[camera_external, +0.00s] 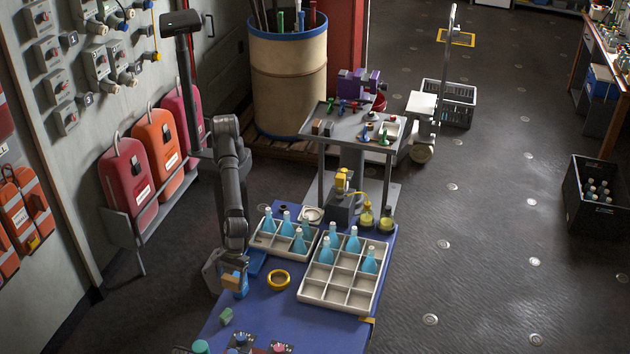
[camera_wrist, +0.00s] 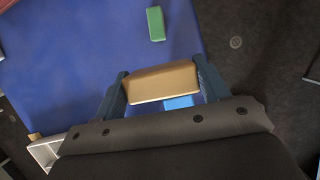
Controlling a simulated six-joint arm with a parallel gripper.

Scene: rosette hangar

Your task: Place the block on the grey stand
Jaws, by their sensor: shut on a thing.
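My gripper (camera_external: 233,283) is low over the left edge of the blue table, shut on a tan block (camera_external: 231,281). In the wrist view the tan block (camera_wrist: 162,82) is held crosswise between the two fingers of my gripper (camera_wrist: 162,86). A tall grey stand (camera_external: 352,152) with a flat top is behind the table, well away from my gripper.
A green block (camera_external: 226,316) and a yellow ring (camera_external: 278,280) lie on the blue table (camera_external: 262,318). White divided trays (camera_external: 338,292) with several blue bottles fill its right side. A dark box with a yellow device (camera_external: 342,205) stands at its far end.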

